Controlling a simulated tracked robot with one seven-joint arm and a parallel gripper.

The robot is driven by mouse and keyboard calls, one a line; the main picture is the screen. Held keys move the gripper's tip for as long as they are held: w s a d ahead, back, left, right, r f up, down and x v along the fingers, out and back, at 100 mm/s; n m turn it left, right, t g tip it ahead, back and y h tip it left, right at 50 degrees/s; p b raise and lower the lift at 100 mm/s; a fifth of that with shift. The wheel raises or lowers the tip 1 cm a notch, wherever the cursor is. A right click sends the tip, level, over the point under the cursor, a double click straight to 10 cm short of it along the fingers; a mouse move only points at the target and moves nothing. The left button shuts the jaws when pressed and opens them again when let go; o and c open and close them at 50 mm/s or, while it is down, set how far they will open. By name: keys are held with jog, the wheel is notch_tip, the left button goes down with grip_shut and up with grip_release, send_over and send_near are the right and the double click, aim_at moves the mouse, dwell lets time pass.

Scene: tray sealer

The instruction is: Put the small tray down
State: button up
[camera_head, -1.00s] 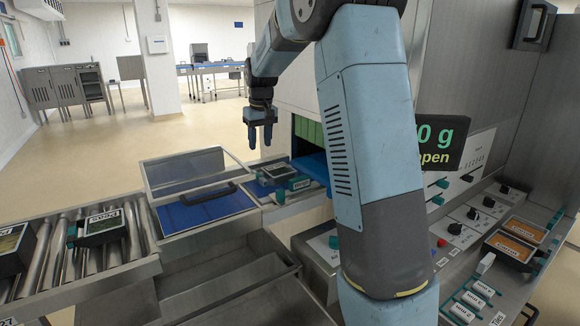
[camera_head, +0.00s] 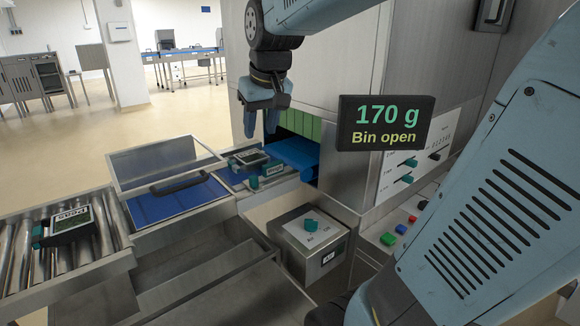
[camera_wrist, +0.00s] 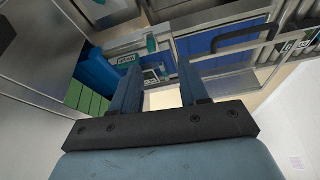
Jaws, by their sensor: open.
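A small dark tray (camera_head: 249,158) with a pale label and a teal handle lies on the metal ledge at the mouth of the blue belt, in the head view. My gripper (camera_head: 261,130) hangs above it, pointing down, open and empty, apart from the tray. In the wrist view the two fingers (camera_wrist: 158,68) are spread with nothing held between them, and part of the small tray (camera_wrist: 152,74) shows beyond them. A label plate (camera_head: 272,169) with teal pieces beside it sits at the ledge's front edge.
A clear-lidded bin with a blue floor (camera_head: 180,205) and dark handle is left of the ledge. Another dark tray (camera_head: 68,222) rests on the rollers (camera_head: 110,235). The display (camera_head: 385,123) reads "170 g, Bin open".

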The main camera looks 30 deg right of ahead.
jog(key=s+f+t, duration=0.1)
jog(key=s+f, duration=0.3)
jog(key=s, duration=0.9)
jog(key=shift+s+m, duration=0.4)
jog(key=shift+s, duration=0.1)
dwell(0.4)
